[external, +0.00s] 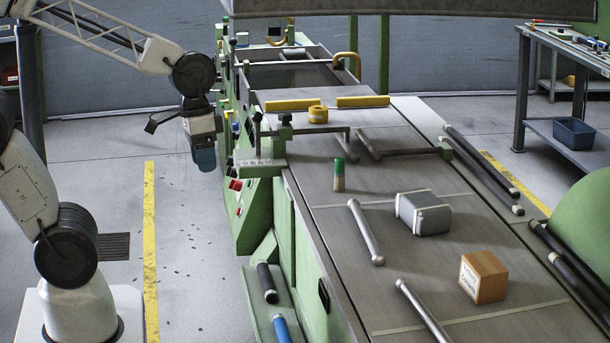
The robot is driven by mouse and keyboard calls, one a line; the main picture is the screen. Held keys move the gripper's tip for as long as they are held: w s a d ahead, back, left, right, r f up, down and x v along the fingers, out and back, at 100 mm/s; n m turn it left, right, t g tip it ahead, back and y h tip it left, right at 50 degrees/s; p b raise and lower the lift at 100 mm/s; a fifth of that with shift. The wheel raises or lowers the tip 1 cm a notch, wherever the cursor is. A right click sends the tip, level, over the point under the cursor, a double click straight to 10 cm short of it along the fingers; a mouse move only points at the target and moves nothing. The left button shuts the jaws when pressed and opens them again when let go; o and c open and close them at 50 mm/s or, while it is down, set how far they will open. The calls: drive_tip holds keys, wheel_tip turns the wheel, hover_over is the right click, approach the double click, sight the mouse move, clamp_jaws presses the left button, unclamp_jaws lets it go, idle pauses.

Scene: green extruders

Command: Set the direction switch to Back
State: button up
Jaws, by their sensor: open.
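The green machine's sloped control panel (252,200) faces left and carries small red and white buttons. Above it, an upright lever with a dark knob (257,118) stands behind a pale label strip (252,162). Its lettering is too small to read, so I cannot tell for sure whether this lever is the direction switch or how it is set. My gripper (204,160) points down to the left of the machine, beside the upper controls and apart from the lever. It is open and holds nothing that I can see; its fingers are hard to make out.
A grey motor-like block (425,213), a cardboard box (483,277), a green-topped cylinder (339,175) and metal rods (365,232) lie on the machine bed. A yellow line (150,245) marks the floor. The floor left of the panel is clear.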

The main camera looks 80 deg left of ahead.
drive_tip(key=w+a+f+n+h, duration=0.2)
drive_tip(key=w+a+n, duration=0.2)
drive_tip(key=a, duration=0.3)
drive_tip(key=w+a+f+n+g+h, duration=0.1)
drive_tip(key=w+a+f+n+h, duration=0.15)
drive_tip(key=a, duration=0.35)
drive_tip(key=w+a+f+n+h, duration=0.2)
drive_tip(key=w+a+f+n, duration=0.15)
drive_tip(key=a, duration=0.35)
drive_tip(key=a+f+n+t+h, duration=0.15)
drive_tip(key=a+n+t, duration=0.3)
drive_tip(key=a, duration=0.95)
drive_tip(key=a+f+n+t, duration=0.3)
drive_tip(key=a+n, duration=0.2)
drive_tip(key=a, duration=0.9)
drive_tip(key=a+f+n+t+h, duration=0.15)
drive_tip(key=a+n+t, duration=0.3)
drive_tip(key=a, duration=1.05)
drive_tip(key=t+y, duration=0.3)
drive_tip(key=y, duration=0.7)
approach(228, 173)
drive_tip(key=shift+w+a+f+m+h, duration=0.15)
drive_tip(key=shift+w+a, duration=0.1)
drive_tip(key=shift+w, duration=0.35)
drive_tip(key=shift+w+a+f+m+h, duration=0.1)
drive_tip(key=shift+w+a+m, duration=0.1)
drive_tip(key=shift+w, duration=0.4)
drive_tip(key=shift+x, duration=3.85)
